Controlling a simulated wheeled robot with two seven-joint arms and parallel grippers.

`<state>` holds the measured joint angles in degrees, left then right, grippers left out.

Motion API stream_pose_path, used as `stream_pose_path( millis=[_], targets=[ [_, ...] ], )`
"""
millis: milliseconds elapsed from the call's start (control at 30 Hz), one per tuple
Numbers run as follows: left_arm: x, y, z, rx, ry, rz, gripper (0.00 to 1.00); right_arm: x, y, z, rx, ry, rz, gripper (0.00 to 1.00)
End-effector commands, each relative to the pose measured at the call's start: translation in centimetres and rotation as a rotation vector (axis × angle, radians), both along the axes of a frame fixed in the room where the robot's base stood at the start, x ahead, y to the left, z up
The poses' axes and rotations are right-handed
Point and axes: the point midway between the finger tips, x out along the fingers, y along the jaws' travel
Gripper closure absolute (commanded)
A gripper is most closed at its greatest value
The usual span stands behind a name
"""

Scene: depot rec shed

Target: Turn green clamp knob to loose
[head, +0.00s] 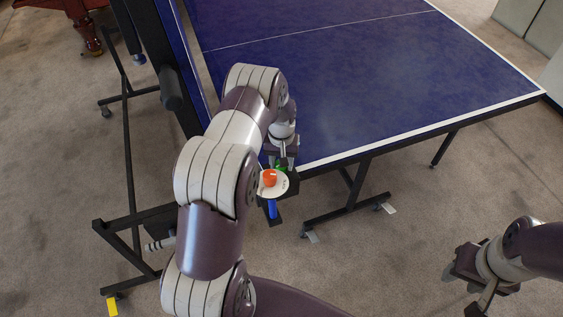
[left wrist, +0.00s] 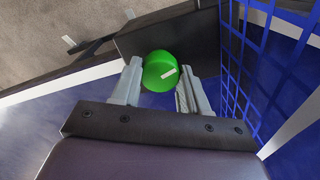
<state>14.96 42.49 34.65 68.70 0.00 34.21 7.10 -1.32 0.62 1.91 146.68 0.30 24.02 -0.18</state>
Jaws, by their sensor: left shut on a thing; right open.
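The green clamp knob (left wrist: 158,72) sits between the two fingers of my left gripper (left wrist: 159,84) in the left wrist view. The fingers are shut on its sides. A pale pointer mark on its face slants up to the right. In the head view, my left gripper (head: 284,160) is at the near left corner of the blue table, and only a sliver of the green knob (head: 281,168) shows, mostly hidden by the gripper and clamp. My right gripper (head: 468,283) is open and empty at the lower right, away from the clamp.
Beside the green knob are an orange knob (head: 269,177) on a white dial (head: 281,187) and a blue handle (head: 272,209). The blue table (head: 350,75) fills the back. A blue net (left wrist: 262,65) stands close right of the gripper. Dark frame legs (head: 125,150) stand left. Carpet at right is clear.

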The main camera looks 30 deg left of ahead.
Motion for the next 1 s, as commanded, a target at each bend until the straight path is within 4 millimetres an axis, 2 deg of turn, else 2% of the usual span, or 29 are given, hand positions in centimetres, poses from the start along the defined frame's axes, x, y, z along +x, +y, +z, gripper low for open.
stream_pose_path(
  millis=[1000],
  targets=[
    [0.16, 0.06, 0.15, 0.0, -0.005, 0.948, 0.86, 0.0, 0.0, -0.91, 0.0, 0.0, 0.0, 0.57]
  ],
)
